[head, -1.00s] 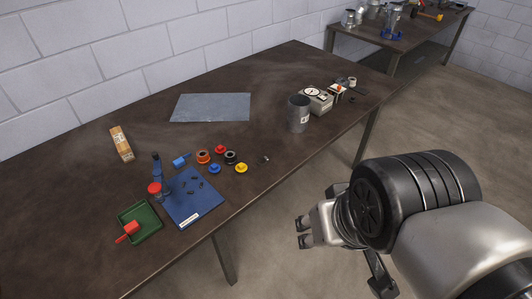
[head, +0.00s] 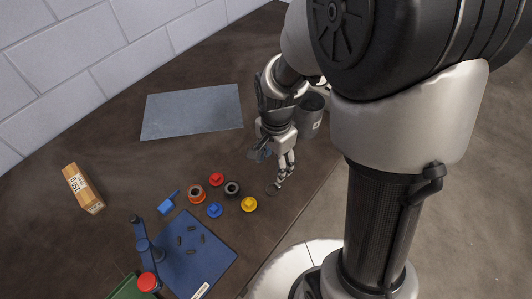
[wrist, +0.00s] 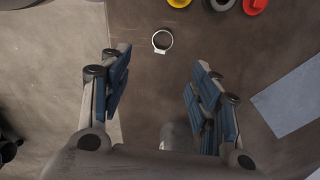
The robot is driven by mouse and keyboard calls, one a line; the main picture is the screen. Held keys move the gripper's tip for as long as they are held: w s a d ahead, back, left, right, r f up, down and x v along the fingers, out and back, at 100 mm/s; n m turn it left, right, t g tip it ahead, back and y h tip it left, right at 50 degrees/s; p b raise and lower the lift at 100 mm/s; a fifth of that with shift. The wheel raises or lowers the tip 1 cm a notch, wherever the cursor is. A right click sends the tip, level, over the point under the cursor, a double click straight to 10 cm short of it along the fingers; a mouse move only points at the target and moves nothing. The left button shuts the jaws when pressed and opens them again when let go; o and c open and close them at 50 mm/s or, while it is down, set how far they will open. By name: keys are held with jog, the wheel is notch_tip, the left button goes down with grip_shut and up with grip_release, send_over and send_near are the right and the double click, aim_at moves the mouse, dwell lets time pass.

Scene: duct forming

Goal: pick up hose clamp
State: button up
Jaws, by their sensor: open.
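The hose clamp is a small thin metal ring that lies on the dark table. In the wrist view the hose clamp (wrist: 162,41) is beyond the fingertips, between their lines. In the head view the hose clamp (head: 273,188) shows close to the near table edge, just below my fingers. My gripper (head: 274,166) is over the table and points down, with its fingers apart. In the wrist view my gripper (wrist: 160,85) has its blue-padded fingers wide open on either side, with nothing between them.
A grey cylinder (head: 311,122) stands behind my gripper.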

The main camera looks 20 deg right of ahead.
jog(key=b, duration=0.3)
send_over(273, 188)
jog(key=f, duration=0.7)
jog(key=s+f, duration=0.1)
jog(key=f, duration=0.2)
jog(key=shift+a+f, duration=0.15)
jog(key=shift+a, duration=0.05)
jog(key=shift+w+d+f+b, duration=0.1)
jog(key=shift+w+f+b, duration=0.15)
jog(key=shift+f+b, duration=0.85)
jog(key=shift+w+d+f+b, duration=0.15)
jog(key=shift+f+b, duration=0.25)
jog(key=shift+f, duration=1.3)
jog(key=shift+a, duration=0.1)
jog(key=shift+c, duration=0.2)
jog(key=c, duration=0.9)
